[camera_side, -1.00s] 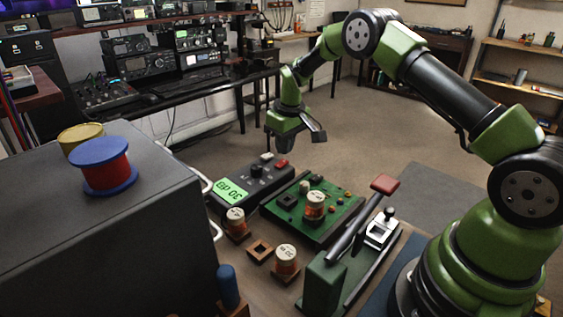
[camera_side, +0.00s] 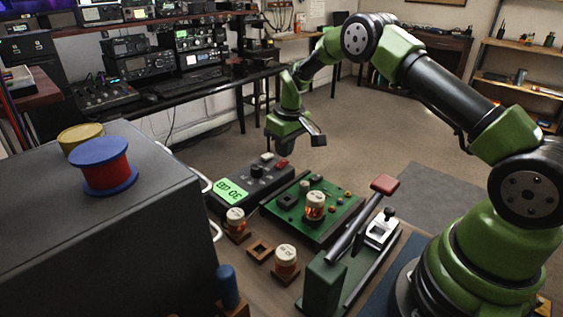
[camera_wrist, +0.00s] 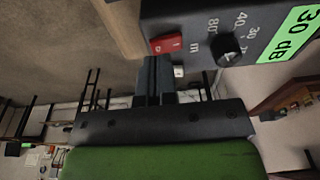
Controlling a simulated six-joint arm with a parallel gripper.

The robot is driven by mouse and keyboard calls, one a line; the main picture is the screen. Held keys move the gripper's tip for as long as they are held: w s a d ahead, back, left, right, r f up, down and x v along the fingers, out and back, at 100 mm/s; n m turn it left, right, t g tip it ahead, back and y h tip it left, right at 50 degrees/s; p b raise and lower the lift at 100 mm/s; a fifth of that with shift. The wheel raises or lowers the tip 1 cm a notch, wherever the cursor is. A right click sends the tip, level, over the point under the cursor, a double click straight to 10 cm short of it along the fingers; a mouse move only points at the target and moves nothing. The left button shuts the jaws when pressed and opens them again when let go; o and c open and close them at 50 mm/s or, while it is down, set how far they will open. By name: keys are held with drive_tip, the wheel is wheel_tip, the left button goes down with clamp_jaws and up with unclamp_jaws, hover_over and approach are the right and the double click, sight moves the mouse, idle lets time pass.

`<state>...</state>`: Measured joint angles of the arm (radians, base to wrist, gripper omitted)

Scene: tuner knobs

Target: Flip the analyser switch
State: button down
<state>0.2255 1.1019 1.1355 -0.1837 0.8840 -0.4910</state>
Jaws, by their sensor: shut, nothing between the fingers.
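The analyser (camera_side: 232,206) is a dark box with a green "30 dB" display, a black knob (camera_side: 257,171), a small white button and a red switch (camera_side: 281,164) at its far end. In the wrist view, the red rocker switch (camera_wrist: 166,44) sits by the panel's edge, with the white button (camera_wrist: 180,71) near it. My gripper (camera_side: 285,148) is over the far end of the analyser, near the red switch. Its fingers (camera_wrist: 155,60) are shut and empty, with their tips just beside the red switch. I cannot tell whether they touch it.
A green circuit board (camera_side: 325,226) with a coil lies right of the analyser. Other coils and a small wooden socket (camera_side: 259,251) stand in front. A lever device (camera_side: 323,285) stands nearer my base. A large dark cabinet (camera_side: 120,240) with spools fills the left.

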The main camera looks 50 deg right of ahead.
drive_tip(key=shift+f, duration=0.9)
idle(0.3)
drive_tip(key=shift+r, duration=3.5)
drive_tip(key=shift+r, duration=0.15)
wheel_tip(320, 180, up, 10)
drive_tip(key=m+t, duration=0.1)
hover_over(284, 161)
drive_tip(key=s+a, duration=0.4)
drive_tip(key=s+a+r+m+t, duration=0.15)
drive_tip(key=s+a+r, duration=0.25)
drive_tip(key=s+r, duration=0.4)
drive_tip(key=s+a+m+t+y, duration=0.1)
drive_tip(key=s+a+t+y, duration=0.1)
drive_tip(key=s, duration=1.4)
drive_tip(key=shift+s+a+t, duration=0.35)
drive_tip(key=shift+a+t, duration=0.1)
drive_tip(key=shift+a, duration=0.55)
